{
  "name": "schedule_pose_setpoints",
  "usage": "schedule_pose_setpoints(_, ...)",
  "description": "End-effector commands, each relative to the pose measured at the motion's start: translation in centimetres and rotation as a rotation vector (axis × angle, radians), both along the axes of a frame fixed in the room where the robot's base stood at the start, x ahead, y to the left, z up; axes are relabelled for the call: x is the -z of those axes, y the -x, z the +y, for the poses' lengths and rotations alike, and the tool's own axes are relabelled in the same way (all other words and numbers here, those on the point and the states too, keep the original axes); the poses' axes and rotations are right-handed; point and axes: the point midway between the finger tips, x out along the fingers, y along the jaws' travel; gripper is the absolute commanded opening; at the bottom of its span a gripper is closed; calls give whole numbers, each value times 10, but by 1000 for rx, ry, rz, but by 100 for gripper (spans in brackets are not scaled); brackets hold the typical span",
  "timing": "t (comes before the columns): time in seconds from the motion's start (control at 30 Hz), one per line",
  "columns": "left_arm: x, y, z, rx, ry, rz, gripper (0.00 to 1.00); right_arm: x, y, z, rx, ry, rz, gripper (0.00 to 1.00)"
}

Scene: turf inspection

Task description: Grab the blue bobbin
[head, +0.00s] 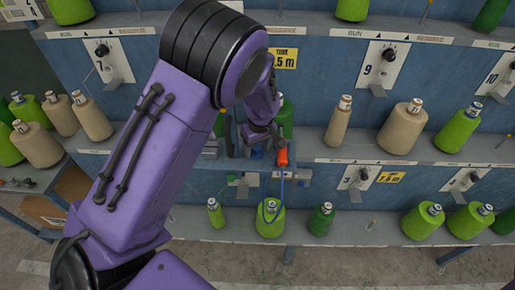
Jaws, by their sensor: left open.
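My purple left arm crosses the view from the lower left. My left gripper (266,142) is open at the middle of the blue rack, in front of a dark green bobbin (286,115) that it partly hides. A small blue piece (257,153) shows just below the gripper; I cannot tell whether it is part of a blue bobbin. No other bobbin looks blue. An orange-red handle (283,157) with a blue cord hangs close to the gripper's right side. My right gripper is not in view.
Green and beige bobbins stand along the shelves, such as a large beige one (401,128) and a green one (457,131) at right. On the lower shelf, a green bobbin (270,222) stands by the blue cord loop. Numbered plates with knobs (382,67) jut out.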

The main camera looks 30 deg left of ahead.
Motion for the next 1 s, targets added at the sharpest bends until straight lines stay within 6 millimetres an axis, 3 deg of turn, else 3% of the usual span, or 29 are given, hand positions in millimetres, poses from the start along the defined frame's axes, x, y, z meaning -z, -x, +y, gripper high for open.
schedule_pose_setpoints(0.1,0,0,0,0,0,0,63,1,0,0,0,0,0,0)
schedule_pose_setpoints(0.3,0,0,-1,1,0,0,3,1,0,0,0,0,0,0)
schedule_pose_setpoints(0.67,-3,0,-1,2,0,-1,3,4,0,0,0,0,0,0)
schedule_pose_setpoints(0.93,-35,0,-1,1,0,-3,3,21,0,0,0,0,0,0)
schedule_pose_setpoints(1.0,-33,14,-10,2,0,0,3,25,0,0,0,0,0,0)
